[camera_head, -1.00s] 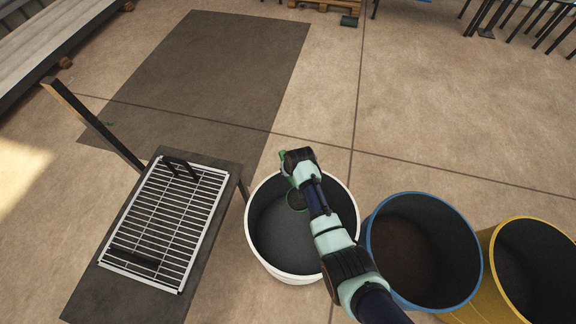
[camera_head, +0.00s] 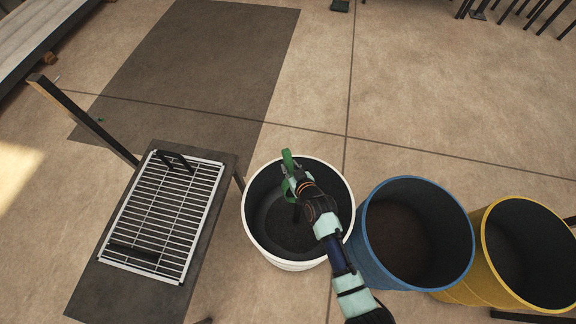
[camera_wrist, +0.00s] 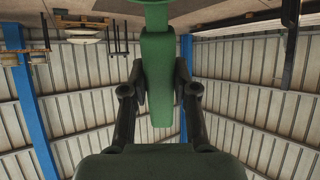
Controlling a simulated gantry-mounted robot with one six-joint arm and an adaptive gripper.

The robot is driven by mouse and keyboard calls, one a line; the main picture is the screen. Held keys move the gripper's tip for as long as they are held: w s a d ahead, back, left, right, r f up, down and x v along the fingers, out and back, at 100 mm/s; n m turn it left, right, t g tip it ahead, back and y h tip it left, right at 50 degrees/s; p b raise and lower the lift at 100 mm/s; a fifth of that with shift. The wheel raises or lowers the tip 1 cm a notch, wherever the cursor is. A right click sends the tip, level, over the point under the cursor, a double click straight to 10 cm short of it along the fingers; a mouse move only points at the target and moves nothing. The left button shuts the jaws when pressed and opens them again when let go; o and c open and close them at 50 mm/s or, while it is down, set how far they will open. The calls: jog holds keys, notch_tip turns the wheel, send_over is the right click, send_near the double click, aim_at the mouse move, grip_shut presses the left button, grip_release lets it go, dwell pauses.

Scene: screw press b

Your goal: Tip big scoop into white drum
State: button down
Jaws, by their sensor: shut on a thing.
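The white drum (camera_head: 262,253) stands left of my arm in the head view, with its dark inside open to the top. My gripper (camera_head: 291,184) is over the drum's mouth, toward its far side. It is shut on the green scoop (camera_head: 288,160), whose green part sticks up near the far rim. In the wrist view my gripper (camera_wrist: 160,95) has its two dark fingers on either side of the scoop's green handle (camera_wrist: 159,75). The scoop's bowl is mostly hidden in the head view, so I cannot tell whether anything is in it.
A blue drum (camera_head: 372,240) and a yellow drum (camera_head: 485,245) stand to the right, close together. A dark bench (camera_head: 100,297) with a white wire rack (camera_head: 160,215) and an upright post (camera_head: 85,122) is at the left.

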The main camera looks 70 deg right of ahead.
jog(key=shift+s+a+r+t+h+b, duration=0.15)
jog(key=shift+s+a+t+h+b, duration=0.85)
jog(key=shift+b, duration=1.75)
jog(key=s+a+t+h+b, duration=0.1)
jog(key=s+a+b, duration=0.1)
jog(key=b, duration=0.5)
jog(key=shift+r+b, duration=0.1)
jog(key=shift+b, duration=0.2)
jog(key=shift+s, duration=0.1)
jog(key=shift+s+a+r+b, duration=0.15)
jog(key=shift+r+b, duration=0.1)
jog(key=shift+b, duration=0.45)
